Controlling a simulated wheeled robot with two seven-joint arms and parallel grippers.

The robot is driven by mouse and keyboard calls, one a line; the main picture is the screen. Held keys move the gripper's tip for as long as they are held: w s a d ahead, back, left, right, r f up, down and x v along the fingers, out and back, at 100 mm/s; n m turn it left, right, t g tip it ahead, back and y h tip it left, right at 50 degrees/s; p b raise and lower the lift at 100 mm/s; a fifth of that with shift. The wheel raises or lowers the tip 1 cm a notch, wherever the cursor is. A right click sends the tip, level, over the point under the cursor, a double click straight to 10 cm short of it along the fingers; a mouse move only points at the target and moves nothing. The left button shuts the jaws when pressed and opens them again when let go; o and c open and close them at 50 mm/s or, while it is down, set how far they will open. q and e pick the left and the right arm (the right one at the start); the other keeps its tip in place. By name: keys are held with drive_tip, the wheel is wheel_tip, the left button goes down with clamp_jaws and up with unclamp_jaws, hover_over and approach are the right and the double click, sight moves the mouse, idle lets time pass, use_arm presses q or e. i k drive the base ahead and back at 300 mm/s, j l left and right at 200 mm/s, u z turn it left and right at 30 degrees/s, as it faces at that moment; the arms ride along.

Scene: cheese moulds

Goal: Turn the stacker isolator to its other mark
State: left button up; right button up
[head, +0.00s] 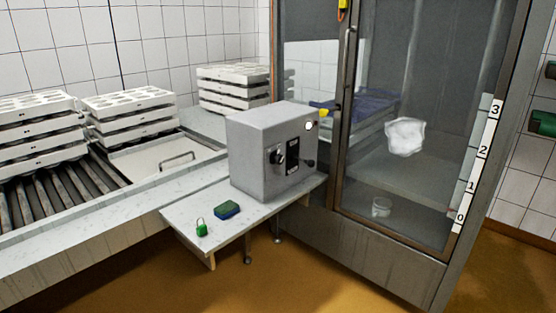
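A grey control box (262,150) stands on a small pale shelf. Its front face carries a black rotary knob (276,156) at the left, which looks like the isolator. A dark panel (293,155) with a pale patch is beside the knob. A short black lever (309,163) sticks out at the lower right, and a small white round spot (309,126) is at the upper right. The knob's marks are too small to read, so I cannot tell which one it points to. Neither of my grippers is in view.
A green padlock (201,229) and a blue-and-green block (227,210) lie on the shelf (182,216). Stacked white moulds (128,101) stand behind rollers (52,190). A glass-doored cabinet (392,268) with a vertical handle (345,70) adjoins the box's right. Floor in front is clear.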

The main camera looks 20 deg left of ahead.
sight(276, 158)
drive_tip(key=u, duration=0.35)
drive_tip(key=i+l+u, duration=0.3)
drive_tip(key=l+u, duration=0.25)
drive_tip(key=i+l, duration=0.15)
drive_tip(key=l, duration=0.25)
drive_tip(key=i+l+u, duration=0.1)
drive_tip(key=l, duration=0.3)
drive_tip(key=i+l+u, duration=0.1)
drive_tip(key=i+l, duration=0.15)
drive_tip(key=l, duration=0.15)
drive_tip(key=i+l, duration=0.15)
drive_tip(key=l, duration=0.25)
drive_tip(key=i+l+u, duration=0.1)
drive_tip(key=l, duration=0.35)
